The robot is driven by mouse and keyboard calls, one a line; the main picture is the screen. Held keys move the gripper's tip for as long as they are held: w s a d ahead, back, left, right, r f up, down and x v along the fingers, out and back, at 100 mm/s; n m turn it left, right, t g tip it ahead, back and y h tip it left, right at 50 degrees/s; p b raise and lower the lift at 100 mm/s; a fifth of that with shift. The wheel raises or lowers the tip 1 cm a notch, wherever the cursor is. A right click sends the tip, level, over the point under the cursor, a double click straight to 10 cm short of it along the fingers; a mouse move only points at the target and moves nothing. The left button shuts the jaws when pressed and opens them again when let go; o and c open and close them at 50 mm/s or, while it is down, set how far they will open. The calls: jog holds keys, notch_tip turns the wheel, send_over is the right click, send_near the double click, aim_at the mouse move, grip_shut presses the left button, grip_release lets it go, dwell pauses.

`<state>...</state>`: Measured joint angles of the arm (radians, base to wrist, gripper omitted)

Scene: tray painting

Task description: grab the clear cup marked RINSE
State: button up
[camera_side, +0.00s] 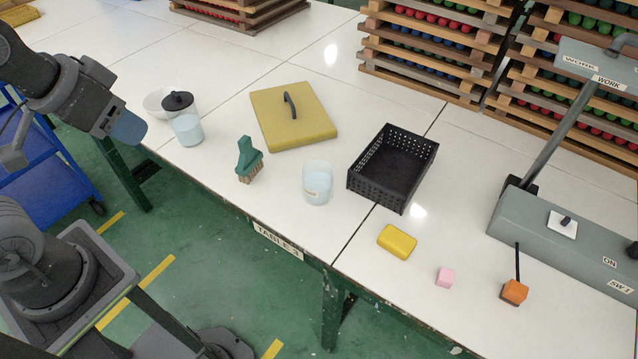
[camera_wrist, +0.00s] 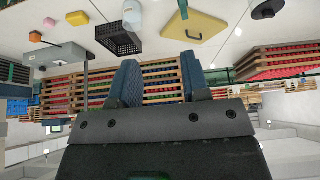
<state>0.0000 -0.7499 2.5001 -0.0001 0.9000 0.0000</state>
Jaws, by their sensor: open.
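A clear cup (camera_side: 317,183) with pale liquid and a small label stands upright near the front edge of the table; the label is too small to read. It also shows at the top of the wrist view (camera_wrist: 132,13). A second clear container with a black lid (camera_side: 185,118) stands further left. My gripper (camera_side: 128,128) is at the left in the side view, off the table's left end and well apart from the labelled cup. In the wrist view its two blue fingers (camera_wrist: 158,82) are spread, with nothing between them.
A yellow sponge (camera_side: 397,241), pink block (camera_side: 445,276) and orange block (camera_side: 515,291) lie further right. Stacked racks (camera_side: 430,50) stand behind.

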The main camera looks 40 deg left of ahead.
jog(key=shift+o, duration=0.4)
jog(key=o, duration=1)
jog(key=m+g, duration=0.3)
jog(key=g, duration=0.3)
send_over(318, 179)
jog(key=s+d, duration=0.1)
jog(key=s, duration=0.2)
notch_tip(318, 179, down, 25)
jog(key=shift+w+d+f, duration=0.1)
jog(key=shift+d+f, duration=0.1)
jog(key=shift+f, duration=1.2)
jog(key=shift+w+d+f, duration=0.1)
jog(key=shift+d+f, duration=0.05)
jog(key=shift+f, duration=1.25)
